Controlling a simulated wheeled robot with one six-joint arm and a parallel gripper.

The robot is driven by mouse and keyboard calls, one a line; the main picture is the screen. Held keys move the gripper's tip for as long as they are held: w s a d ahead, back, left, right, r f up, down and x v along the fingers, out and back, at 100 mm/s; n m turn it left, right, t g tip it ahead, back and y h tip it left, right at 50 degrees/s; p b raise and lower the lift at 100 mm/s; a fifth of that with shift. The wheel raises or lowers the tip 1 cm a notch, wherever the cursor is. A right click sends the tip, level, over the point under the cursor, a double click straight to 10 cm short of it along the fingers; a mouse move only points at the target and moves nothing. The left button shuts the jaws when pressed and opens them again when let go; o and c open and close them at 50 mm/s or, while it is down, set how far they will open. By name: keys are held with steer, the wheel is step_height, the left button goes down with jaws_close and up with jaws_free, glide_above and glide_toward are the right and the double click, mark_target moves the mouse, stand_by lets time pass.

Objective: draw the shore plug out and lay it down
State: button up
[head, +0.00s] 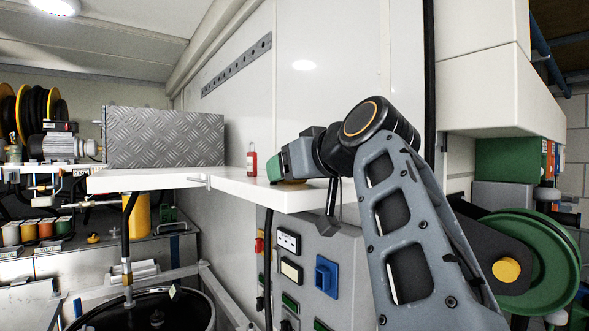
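A blue fitting (326,276) sits on the grey panel (346,255) below the white shelf. It looks like the shore power socket, but I cannot tell whether a plug is seated in it. My gripper (281,167) is at the end of my arm, above the right part of the shelf and up and left of the blue fitting. Its fingers are not clearly visible, so whether it is open or shut cannot be told. No plug can be made out in it.
The white shelf (150,180) carries a small red bottle-like item (252,160) and a chequer-plate box (165,137). Switches (289,241) line the panel. A dark drum (150,310) stands at lower left. A green reel (535,262) is at right. Some shelf is clear left of my gripper.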

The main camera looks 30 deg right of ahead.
steer(key=shift+o, duration=0.2)
steer(key=shift+s+d, duration=0.15)
steer(key=shift+s, duration=0.3)
steer(key=v, duration=1.3)
steer(key=shift+b, duration=0.45)
